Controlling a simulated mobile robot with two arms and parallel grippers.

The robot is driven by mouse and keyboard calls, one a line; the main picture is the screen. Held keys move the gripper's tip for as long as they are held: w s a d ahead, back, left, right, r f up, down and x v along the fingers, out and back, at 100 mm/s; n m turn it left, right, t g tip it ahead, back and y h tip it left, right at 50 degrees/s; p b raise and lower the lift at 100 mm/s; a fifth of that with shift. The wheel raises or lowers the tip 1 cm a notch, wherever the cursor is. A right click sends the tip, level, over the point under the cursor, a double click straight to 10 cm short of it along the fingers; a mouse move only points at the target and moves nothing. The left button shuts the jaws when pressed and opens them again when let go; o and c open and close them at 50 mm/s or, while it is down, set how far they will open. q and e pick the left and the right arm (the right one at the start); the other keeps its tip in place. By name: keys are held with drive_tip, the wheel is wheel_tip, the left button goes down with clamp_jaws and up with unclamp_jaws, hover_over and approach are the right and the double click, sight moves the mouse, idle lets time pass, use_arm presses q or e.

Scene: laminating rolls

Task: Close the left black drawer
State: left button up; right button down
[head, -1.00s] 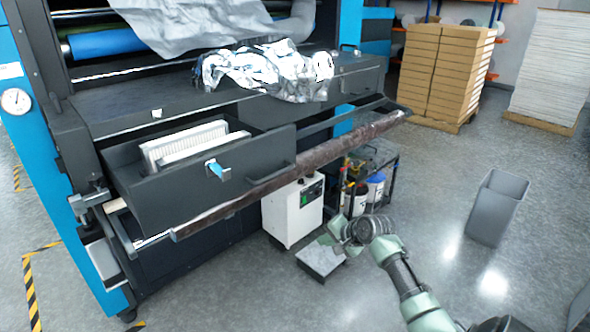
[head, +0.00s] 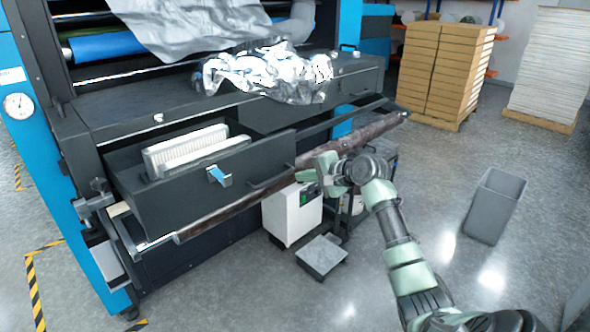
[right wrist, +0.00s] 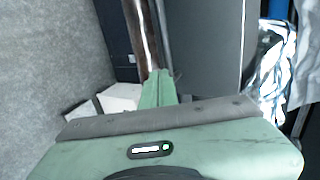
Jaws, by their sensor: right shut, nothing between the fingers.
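The left black drawer (head: 215,188) is pulled out from the machine's front. A white filter-like block (head: 190,150) lies inside it, and a blue tag (head: 219,176) hangs on its front panel. My right gripper (head: 308,170) is shut and empty. It is at the right of the drawer front, close to the long dark roller; I cannot tell whether it touches. In the right wrist view my gripper (right wrist: 160,80) points along the roller (right wrist: 143,35), with a dark panel (right wrist: 205,45) to its right. My left gripper is not in view.
The long roller (head: 235,208) runs across in front of and below the drawer. Crumpled silver film (head: 265,70) lies on the machine top. A white box unit (head: 291,213) and a small grey platform (head: 321,256) stand below. A grey bin (head: 494,206) stands on open floor at right.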

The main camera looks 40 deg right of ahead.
sight(288, 173)
drive_tip(key=shift+w+a+f+p, duration=0.1)
drive_tip(key=shift+w+f+p, duration=0.15)
drive_tip(key=shift+w, duration=0.7)
drive_tip(key=shift+w+f+p, duration=0.15)
drive_tip(key=shift+w+p, duration=0.15)
drive_tip(key=shift+w, duration=0.65)
drive_tip(key=shift+w, duration=0.1)
